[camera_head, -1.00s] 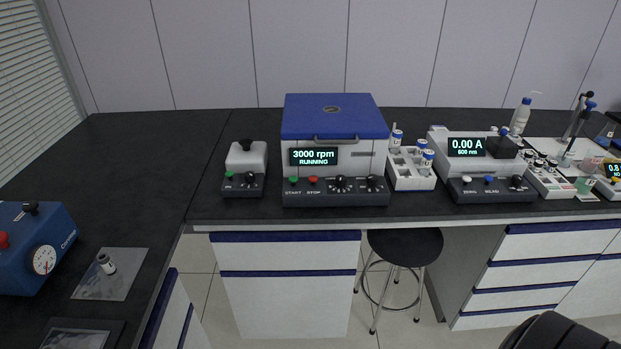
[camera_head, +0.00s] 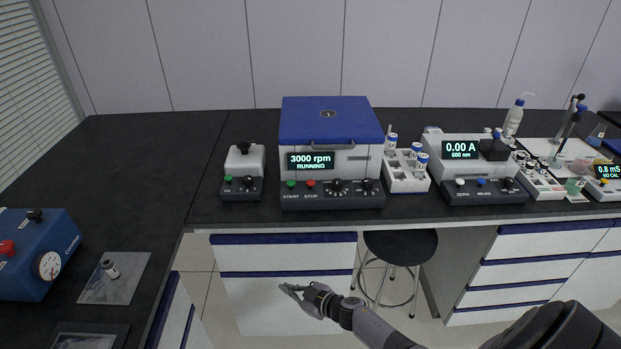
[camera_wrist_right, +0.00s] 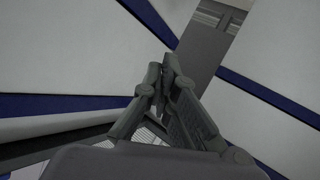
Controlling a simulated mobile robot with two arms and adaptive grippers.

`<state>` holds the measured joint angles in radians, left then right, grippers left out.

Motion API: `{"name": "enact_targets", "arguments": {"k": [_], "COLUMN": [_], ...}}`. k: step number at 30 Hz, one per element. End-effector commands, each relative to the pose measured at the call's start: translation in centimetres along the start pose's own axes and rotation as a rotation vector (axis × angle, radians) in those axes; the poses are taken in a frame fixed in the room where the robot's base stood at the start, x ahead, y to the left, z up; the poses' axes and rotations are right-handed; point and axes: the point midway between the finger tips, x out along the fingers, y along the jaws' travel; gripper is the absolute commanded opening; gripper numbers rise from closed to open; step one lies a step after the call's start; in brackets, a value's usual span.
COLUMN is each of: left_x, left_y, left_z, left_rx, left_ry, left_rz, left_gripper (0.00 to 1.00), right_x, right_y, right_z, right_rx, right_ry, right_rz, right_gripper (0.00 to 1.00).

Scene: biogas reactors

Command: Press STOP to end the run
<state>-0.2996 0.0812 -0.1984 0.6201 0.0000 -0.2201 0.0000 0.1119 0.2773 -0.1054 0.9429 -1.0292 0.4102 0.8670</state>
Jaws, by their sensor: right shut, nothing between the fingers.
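The centrifuge (camera_head: 330,122) has a blue closed lid, and its display (camera_head: 311,161) reads 3000 rpm RUNNING. The red STOP button (camera_head: 310,184) is on its front panel, right of the green START button (camera_head: 291,184). My right gripper (camera_head: 284,288) is in front of the bench, below the worktop edge and well below the STOP button, touching nothing. In the right wrist view the fingers (camera_wrist_right: 163,75) are shut with nothing between them, facing white and blue drawer fronts. My left gripper is not in view.
A small white device (camera_head: 243,172) stands left of the centrifuge, a tube rack (camera_head: 404,180) close on its right. A photometer (camera_head: 470,172) is farther right. A stool (camera_head: 400,246) stands under the bench.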

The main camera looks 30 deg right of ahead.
Motion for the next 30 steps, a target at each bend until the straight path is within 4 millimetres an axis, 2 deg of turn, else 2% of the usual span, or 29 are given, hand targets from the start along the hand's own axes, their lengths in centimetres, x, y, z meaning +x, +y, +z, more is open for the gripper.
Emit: {"name": "enact_targets", "arguments": {"k": [1, 6, 9, 11, 15, 18, 22, 25, 30], "left_x": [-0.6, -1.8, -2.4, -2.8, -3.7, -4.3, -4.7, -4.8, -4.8], "left_y": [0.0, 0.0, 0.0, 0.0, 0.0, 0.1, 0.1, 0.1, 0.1], "left_z": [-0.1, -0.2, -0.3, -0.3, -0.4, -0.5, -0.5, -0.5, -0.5], "left_rx": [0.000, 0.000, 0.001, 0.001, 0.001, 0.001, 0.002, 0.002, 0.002], "left_ry": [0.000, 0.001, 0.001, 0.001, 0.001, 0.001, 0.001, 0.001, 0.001], "left_rz": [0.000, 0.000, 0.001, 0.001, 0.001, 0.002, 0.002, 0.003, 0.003], "left_gripper": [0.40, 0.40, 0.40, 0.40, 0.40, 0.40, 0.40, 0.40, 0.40], "right_x": [0.5, 1.1, 0.6, 0.1, -2.1, -4.2, -6.8, -8.1, -8.9], "right_y": [2.0, 6.7, 9.4, 11.2, 16.6, 21.0, 25.3, 27.3, 28.3], "right_z": [-3.9, -14.6, -19.3, -21.6, -26.2, -28.5, -30.3, -31.0, -31.2], "right_rx": [-0.043, -0.191, -0.275, -0.319, -0.402, -0.423, -0.413, -0.398, -0.386], "right_ry": [0.054, 0.150, 0.133, 0.100, -0.040, -0.175, -0.307, -0.367, -0.402], "right_rz": [-0.023, -0.152, -0.219, -0.246, -0.259, -0.218, -0.144, -0.100, -0.073], "right_gripper": [0.00, 0.00, 0.00, 0.00, 0.00, 0.00, 0.00, 0.00, 0.00]}}
